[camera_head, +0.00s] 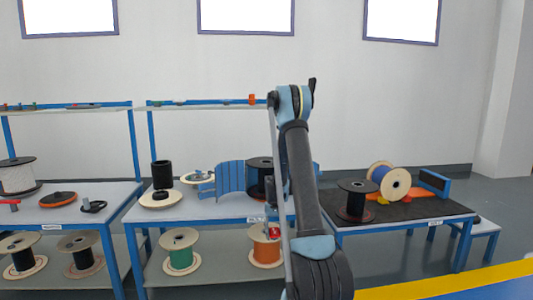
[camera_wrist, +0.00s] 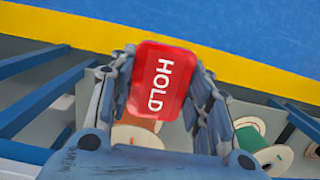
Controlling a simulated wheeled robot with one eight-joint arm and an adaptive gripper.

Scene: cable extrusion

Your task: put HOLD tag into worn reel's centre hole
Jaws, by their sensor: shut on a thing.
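The red HOLD tag (camera_wrist: 161,80) fills the middle of the wrist view, its white lettering running sideways. My gripper (camera_wrist: 165,72) is shut on it, with a finger along each side. In the head view a small red patch, apparently the tag (camera_head: 273,231), shows beside my arm, in front of the lower shelf. My arm hides most of the gripper there. I cannot tell which reel is the worn one. A black reel (camera_head: 356,203) stands on the right table, and a cream-flanged reel (camera_head: 395,184) lies tilted behind it. The gripper is left of both, apart from them.
The right table has a dark mat (camera_head: 420,207). The middle table (camera_head: 205,212) carries a blue slatted guard (camera_head: 231,177) and another black reel (camera_head: 258,178). Lower shelves hold a green reel (camera_head: 180,252) and an orange one (camera_head: 265,248). A yellow floor stripe (camera_head: 450,282) crosses the front right.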

